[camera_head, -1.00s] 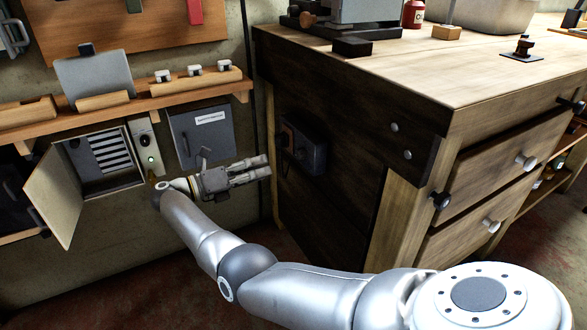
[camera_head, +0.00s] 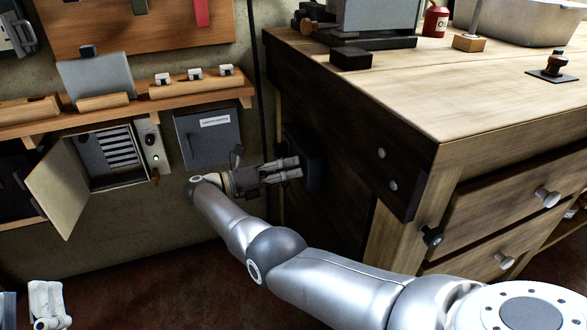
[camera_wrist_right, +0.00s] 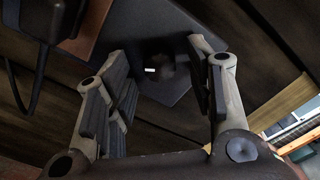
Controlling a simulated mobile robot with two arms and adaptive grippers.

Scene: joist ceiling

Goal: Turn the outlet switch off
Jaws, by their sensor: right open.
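The outlet is a dark box (camera_head: 314,168) on the dark side of the wooden workbench. In the wrist view its square dark plate (camera_wrist_right: 190,50) lies beyond my fingers, with a round dark knob-like part (camera_wrist_right: 165,73) bearing a small white mark between them. My right gripper (camera_head: 299,166) is open and empty in front of the outlet and hides part of it; it also shows in the wrist view (camera_wrist_right: 160,75). I cannot tell whether its fingertips touch the plate. A pale jointed part (camera_head: 48,305) at the lower left looks like my left gripper, cut off by the frame.
The workbench (camera_head: 400,95) stands at the right. On the wall are an open breaker box (camera_head: 85,160), a switch box (camera_head: 152,150) and a closed grey box (camera_head: 207,140). A shelf (camera_head: 120,118) runs above. In the wrist view a dark plug and cable (camera_wrist_right: 35,35) are at upper left.

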